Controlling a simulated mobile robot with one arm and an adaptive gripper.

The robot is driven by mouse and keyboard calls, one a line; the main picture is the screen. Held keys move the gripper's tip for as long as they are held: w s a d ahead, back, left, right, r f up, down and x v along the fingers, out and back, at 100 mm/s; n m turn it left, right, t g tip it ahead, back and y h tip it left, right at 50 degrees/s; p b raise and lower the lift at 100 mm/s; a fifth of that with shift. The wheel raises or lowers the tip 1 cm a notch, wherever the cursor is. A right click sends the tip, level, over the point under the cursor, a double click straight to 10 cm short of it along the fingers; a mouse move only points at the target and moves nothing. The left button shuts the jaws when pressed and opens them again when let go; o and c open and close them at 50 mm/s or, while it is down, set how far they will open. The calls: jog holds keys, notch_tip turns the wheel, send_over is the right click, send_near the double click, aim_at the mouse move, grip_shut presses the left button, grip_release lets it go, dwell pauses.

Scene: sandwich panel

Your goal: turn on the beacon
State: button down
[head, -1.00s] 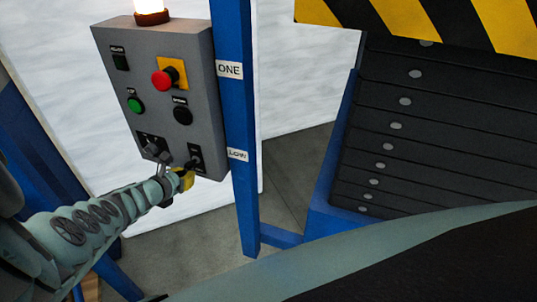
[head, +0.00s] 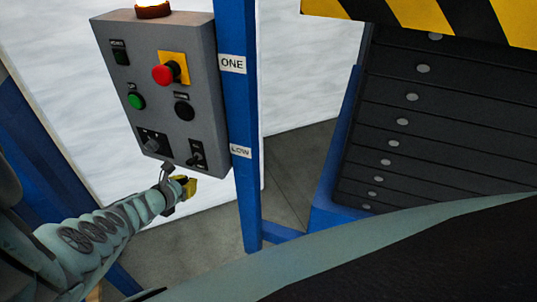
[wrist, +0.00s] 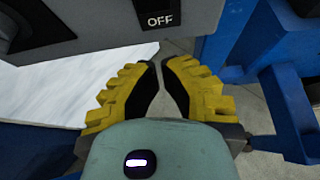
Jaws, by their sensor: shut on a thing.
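The beacon (head: 153,11) sits on top of the grey control box, cut by the top edge of the head view; its visible part glows yellow-white above a red-brown base. A black toggle switch (head: 197,156) is on a dark plate at the box's lower right. An OFF label (wrist: 160,19) shows in the wrist view. My gripper (head: 186,187) is just below the box, apart from the switch. In the wrist view its yellow fingers (wrist: 160,65) are drawn in with their tips close; only a narrow gap with floor behind shows, and no held object is visible.
The control box (head: 150,100) carries a red mushroom button (head: 165,74), a green button (head: 136,101), a black button (head: 184,110) and a knob (head: 153,143). A blue post (head: 238,110) stands close to its right. A dark weight stack (head: 410,130) stands further right.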

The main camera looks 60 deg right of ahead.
jog(key=p+v, duration=0.8)
jog(key=v, duration=0.2)
jog(key=shift+r, duration=0.35)
jog(key=shift+d, duration=0.15)
